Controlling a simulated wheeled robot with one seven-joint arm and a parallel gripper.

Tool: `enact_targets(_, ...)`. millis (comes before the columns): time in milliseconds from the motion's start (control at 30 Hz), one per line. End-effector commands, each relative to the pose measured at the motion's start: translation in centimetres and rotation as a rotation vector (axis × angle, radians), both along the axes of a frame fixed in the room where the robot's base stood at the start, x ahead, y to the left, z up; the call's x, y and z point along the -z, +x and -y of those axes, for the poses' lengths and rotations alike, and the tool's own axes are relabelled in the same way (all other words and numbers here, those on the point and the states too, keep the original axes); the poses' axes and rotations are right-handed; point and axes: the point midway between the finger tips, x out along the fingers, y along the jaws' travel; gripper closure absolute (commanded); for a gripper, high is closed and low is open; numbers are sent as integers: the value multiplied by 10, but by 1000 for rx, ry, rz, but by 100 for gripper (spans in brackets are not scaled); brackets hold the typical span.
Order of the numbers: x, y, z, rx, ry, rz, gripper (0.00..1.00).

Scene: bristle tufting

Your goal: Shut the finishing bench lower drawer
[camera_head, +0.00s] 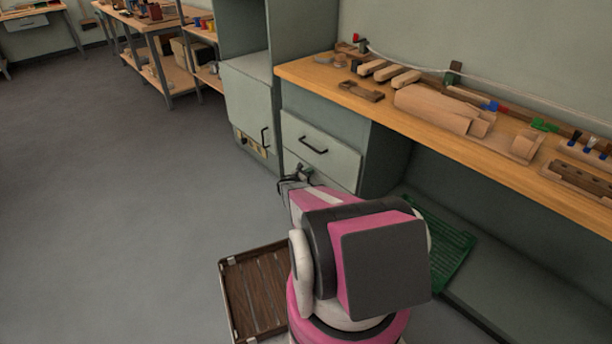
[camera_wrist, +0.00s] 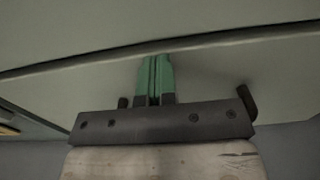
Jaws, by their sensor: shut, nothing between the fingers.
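The finishing bench's lower drawer (camera_head: 291,163) is a pale grey-green front below the upper drawer (camera_head: 335,160). My arm hides most of it in the head view, and I cannot tell there how far it stands out. My gripper (camera_head: 285,182) is at this lower front, near a dark handle. In the wrist view, the green fingers of my gripper (camera_wrist: 154,62) are shut together with nothing between them, against or very close to a pale panel (camera_wrist: 215,75). Dark handle-like ends show on either side. Contact is not clear.
A wooden worktop (camera_head: 420,110) carries blocks and tools above the drawers. A cabinet (camera_head: 250,105) stands left of them. A slatted brown tray (camera_head: 255,292) and a green ribbed mat (camera_head: 447,240) lie low beside my arm. The floor at left is clear.

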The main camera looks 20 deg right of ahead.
Motion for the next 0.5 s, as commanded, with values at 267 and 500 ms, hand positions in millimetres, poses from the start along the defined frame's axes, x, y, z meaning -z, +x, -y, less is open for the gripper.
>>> enact_targets(267, 0, 4, 7, 4, -2, 1, 100)
enact_targets(500, -1, 0, -8, 2, -2, 0, 100)
